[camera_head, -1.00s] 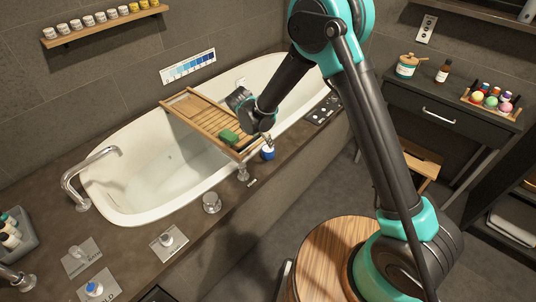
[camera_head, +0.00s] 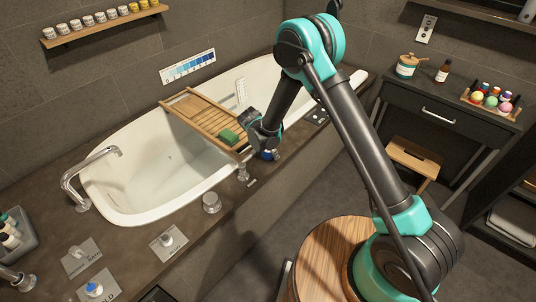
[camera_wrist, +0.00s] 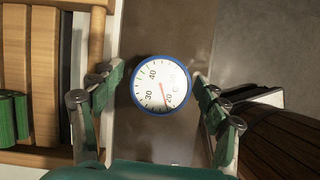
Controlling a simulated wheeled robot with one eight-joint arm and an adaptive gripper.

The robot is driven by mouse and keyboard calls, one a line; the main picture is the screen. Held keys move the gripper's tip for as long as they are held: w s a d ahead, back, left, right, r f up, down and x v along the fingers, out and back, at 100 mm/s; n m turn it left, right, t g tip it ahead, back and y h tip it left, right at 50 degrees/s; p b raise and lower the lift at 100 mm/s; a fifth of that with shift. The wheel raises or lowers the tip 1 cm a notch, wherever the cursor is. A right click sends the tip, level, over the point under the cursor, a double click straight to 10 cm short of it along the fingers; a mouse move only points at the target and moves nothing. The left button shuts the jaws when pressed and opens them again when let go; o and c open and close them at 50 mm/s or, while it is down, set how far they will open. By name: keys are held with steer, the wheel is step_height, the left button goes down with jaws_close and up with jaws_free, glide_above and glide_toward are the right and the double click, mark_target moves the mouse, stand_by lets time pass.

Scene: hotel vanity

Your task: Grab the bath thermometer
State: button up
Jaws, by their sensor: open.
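The bath thermometer (camera_wrist: 160,84) is a round white dial with a blue rim and a red needle. In the wrist view it lies between the two fingers of my open gripper (camera_wrist: 160,98), apart from both of them. In the head view only part of the blue thermometer (camera_head: 268,155) shows below my gripper (camera_head: 263,146), on the tub's front ledge beside the wooden bath tray. My gripper is empty and points down over it.
The slatted wooden bath tray (camera_head: 190,104) with a green block (camera_head: 229,137) lies across the white bathtub (camera_head: 120,190), left of the gripper. A metal fitting (camera_head: 243,170) and a clear glass (camera_head: 211,202) stand along the ledge.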

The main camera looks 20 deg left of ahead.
steer(key=shift+c, duration=0.5)
steer(key=c, duration=1.2)
steer(key=shift+r, duration=0.1)
